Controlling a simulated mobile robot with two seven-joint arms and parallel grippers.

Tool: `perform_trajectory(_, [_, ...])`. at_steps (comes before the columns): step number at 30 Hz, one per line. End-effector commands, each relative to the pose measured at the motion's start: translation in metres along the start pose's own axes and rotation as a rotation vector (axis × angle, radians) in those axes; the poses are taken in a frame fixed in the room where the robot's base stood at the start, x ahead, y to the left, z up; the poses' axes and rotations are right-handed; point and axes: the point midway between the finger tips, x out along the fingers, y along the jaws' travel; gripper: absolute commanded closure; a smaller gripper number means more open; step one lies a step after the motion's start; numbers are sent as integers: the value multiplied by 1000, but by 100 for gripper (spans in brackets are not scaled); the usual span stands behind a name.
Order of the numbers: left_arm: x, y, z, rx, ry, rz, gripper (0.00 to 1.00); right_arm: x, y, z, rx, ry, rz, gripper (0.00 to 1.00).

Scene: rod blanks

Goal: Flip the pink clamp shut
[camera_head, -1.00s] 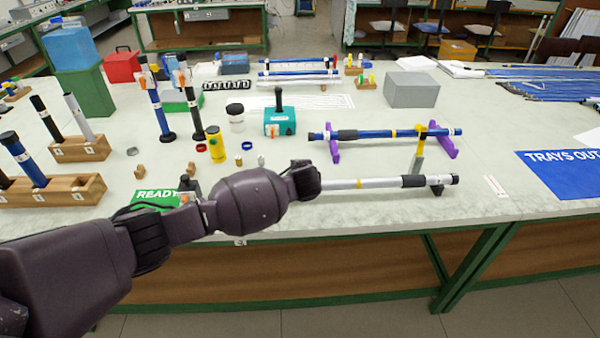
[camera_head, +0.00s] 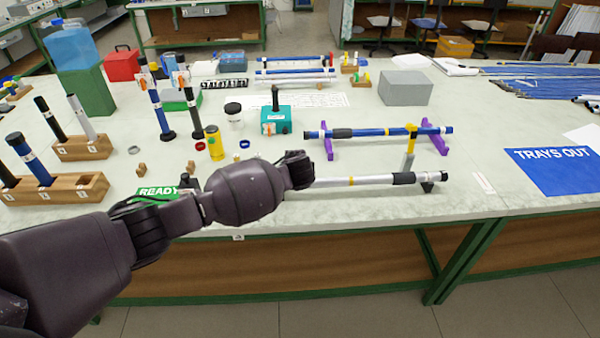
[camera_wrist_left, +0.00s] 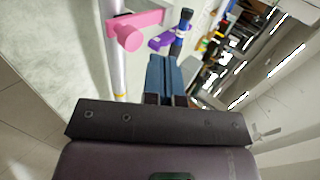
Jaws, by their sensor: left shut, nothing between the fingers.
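The pink clamp (camera_wrist_left: 128,33) shows only in the left wrist view. It sits at the silver rod (camera_wrist_left: 117,70), with a pink arm reaching sideways from a round knob. In the head view my left arm covers it, and the silver rod (camera_head: 350,181) comes out to the right of my wrist. My left gripper (camera_wrist_left: 164,62) is shut and empty, to the right of the pink clamp in the wrist view, with a visible gap between them. Its fingers are hidden in the head view. My right gripper is not in view.
A yellow clamp (camera_head: 410,143) stands near the silver rod's right part. Behind, a blue rod (camera_head: 375,131) rests on purple stands (camera_head: 328,143). A teal box (camera_head: 276,121), yellow bottle (camera_head: 215,145) and wooden rod blocks (camera_head: 82,148) stand left.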

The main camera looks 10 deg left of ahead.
Motion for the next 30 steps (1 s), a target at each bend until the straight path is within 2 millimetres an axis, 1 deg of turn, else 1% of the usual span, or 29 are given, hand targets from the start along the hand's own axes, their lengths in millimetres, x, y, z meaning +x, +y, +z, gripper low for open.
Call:
perform_trajectory(3, [-15,2,0,0,3,0,100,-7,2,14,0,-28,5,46])
perform_trajectory(6, [-28,5,0,-1,3,-1,100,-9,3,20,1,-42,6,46])
perform_trajectory(18, [-80,15,0,-1,3,-3,100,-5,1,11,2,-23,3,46])
perform_trajectory(24, [-95,18,0,-1,1,-4,100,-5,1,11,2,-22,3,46])
perform_trajectory(30, [-98,18,0,-3,1,-4,100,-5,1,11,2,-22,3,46])
